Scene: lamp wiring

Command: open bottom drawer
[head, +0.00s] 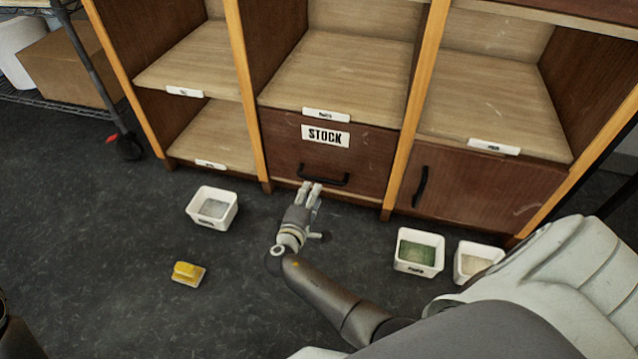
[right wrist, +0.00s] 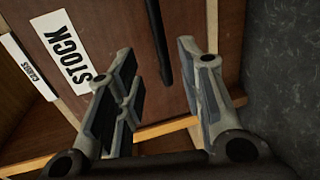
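The bottom drawer (head: 365,163) is a dark wood front with a white STOCK label (head: 325,136) and a black bar handle (head: 323,176). The drawer front looks flush with the cabinet, so it stands shut. My right gripper (head: 311,187) is just below and in front of the handle's left part. In the right wrist view the right gripper (right wrist: 165,100) has its fingers apart with nothing between them. The handle (right wrist: 158,45) shows beyond the fingertips there, and the drawer front (right wrist: 110,25) fills the background. My left gripper is not visible.
A white bin (head: 212,208) stands on the floor left of my right gripper. A yellow item (head: 187,272) lies nearer. Two more bins, one with green contents (head: 417,251) and one pale (head: 478,262), stand to the right. A neighbouring door (head: 480,190) has a black handle.

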